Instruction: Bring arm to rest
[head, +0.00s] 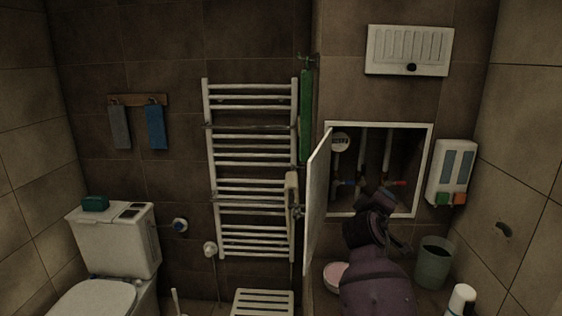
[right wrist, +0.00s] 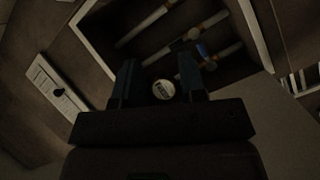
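My right arm reaches up from the bottom right of the head view, and its dark gripper (head: 380,198) is in front of the lower part of an open wall cabinet (head: 425,165). In the right wrist view the two fingers of this gripper (right wrist: 157,68) stand apart. A round white meter (right wrist: 163,90) shows between them, farther off, and nothing is held. The meter (head: 340,142) is at the cabinet's upper left in the head view. My left gripper is in neither view.
The cabinet door (head: 317,200) stands open to the left of my arm. Pipes with blue and red valve handles (head: 399,183) are inside. A dispenser (head: 451,172) and a bin (head: 433,263) are to the right. A towel radiator (head: 250,170) is to the left.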

